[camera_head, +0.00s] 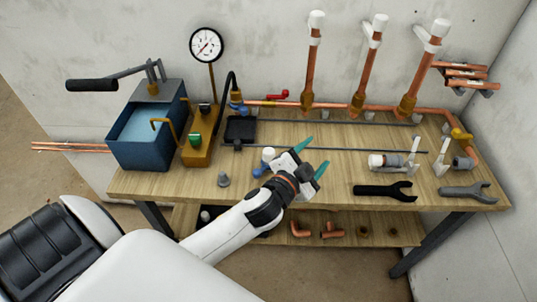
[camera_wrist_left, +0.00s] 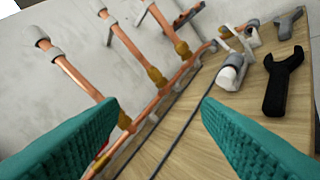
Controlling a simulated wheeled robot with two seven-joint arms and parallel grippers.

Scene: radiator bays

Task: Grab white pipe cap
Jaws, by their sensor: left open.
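White caps sit on top of three upright copper pipes, the left cap (camera_head: 317,19), the middle cap (camera_head: 380,21) and the right cap (camera_head: 440,28). Another white cap-like end (camera_head: 376,160) is on a grey fitting lying on the bench; it also shows in the wrist view (camera_wrist_left: 229,77). A small white-topped blue piece (camera_head: 268,156) stands beside my left gripper. My left gripper (camera_head: 312,156) is open and empty over the middle of the bench, left of the grey fitting. Its teal fingers also frame the wrist view (camera_wrist_left: 160,108). My right gripper is not in view.
A black wrench (camera_head: 384,190) and a grey wrench (camera_head: 468,191) lie at the front right of the wooden bench (camera_head: 335,185). A blue tank (camera_head: 150,143), a gauge (camera_head: 206,45) and a small grey cone (camera_head: 223,180) are to the left. Copper pipework lines the back.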

